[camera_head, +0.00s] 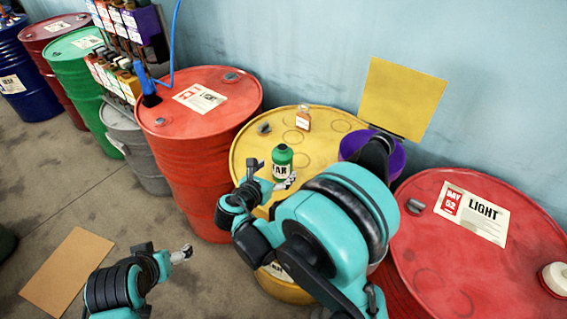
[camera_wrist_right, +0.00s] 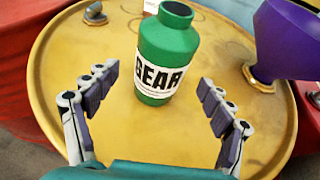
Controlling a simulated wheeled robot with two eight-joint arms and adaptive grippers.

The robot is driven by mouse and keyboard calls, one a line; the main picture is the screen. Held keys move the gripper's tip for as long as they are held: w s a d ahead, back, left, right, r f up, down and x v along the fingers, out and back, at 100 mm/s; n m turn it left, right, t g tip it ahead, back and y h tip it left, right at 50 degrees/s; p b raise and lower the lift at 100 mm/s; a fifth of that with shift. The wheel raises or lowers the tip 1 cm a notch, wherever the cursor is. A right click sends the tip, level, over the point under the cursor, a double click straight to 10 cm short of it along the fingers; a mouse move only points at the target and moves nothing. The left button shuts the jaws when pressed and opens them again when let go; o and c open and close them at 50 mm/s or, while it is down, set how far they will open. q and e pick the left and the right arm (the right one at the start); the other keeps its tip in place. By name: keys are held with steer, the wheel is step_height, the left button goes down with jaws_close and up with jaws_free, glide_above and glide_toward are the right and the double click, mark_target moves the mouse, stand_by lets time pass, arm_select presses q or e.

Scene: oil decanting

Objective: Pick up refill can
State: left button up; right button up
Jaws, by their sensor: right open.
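My right gripper (camera_head: 272,180) is open just in front of the can. In the right wrist view its two fingers (camera_wrist_right: 158,98) are spread wide, with the can beyond and between them, apart from both. My left gripper (camera_head: 168,252) is low at the left, over the floor; its jaw state is unclear.
A small amber bottle (camera_head: 303,118) stands farther back on the yellow drum. A purple funnel (camera_head: 385,160) is at its right edge, partly behind my right arm. Red drums (camera_head: 215,90) stand on both sides. A brown sheet (camera_head: 66,270) lies on the floor.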

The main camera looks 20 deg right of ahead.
mark_target(278, 169)
steer(key=b+x, duration=0.1)
steer(key=x, duration=0.3)
steer(key=shift+w+d+f+b, duration=0.1)
steer(key=shift+f+b, duration=0.1)
steer(key=shift+b, duration=0.1)
steer(key=shift+w+d, duration=0.2)
steer(key=shift+w, duration=0.05)
steer(key=c, duration=1.6)
steer(key=shift+r, duration=0.1)
